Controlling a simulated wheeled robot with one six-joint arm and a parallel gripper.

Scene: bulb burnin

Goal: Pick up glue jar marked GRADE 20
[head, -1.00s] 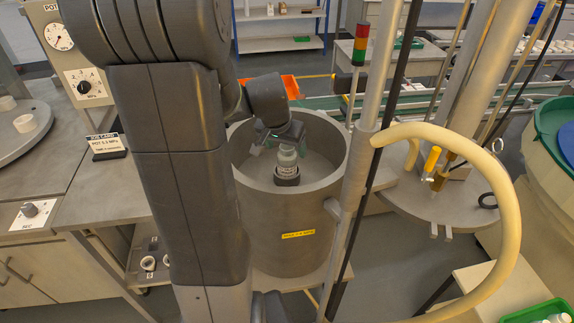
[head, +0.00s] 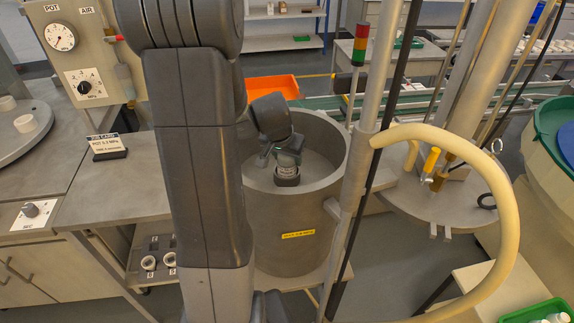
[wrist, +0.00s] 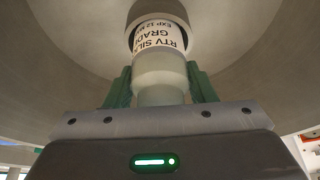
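In the wrist view the jar's white label (wrist: 158,37) reads upside down "RTV SIL…", "GRADE" and "EXP 12 M…"; the grade number is hidden. My gripper (head: 280,154) is down inside the pot, over the jar's top. In the wrist view its green fingers (wrist: 161,86) stand on either side of the pale cap and shoulder (wrist: 160,80). Narrow gaps seem to show beside the cap, so the fingers look open around it.
The pot's tall rim (head: 338,146) surrounds my gripper. A vertical post with a signal light (head: 360,44) and a thick cream hose (head: 512,215) stand to its right. A job card (head: 105,145) sits on the bench at left. An orange bin (head: 272,89) is behind the pot.

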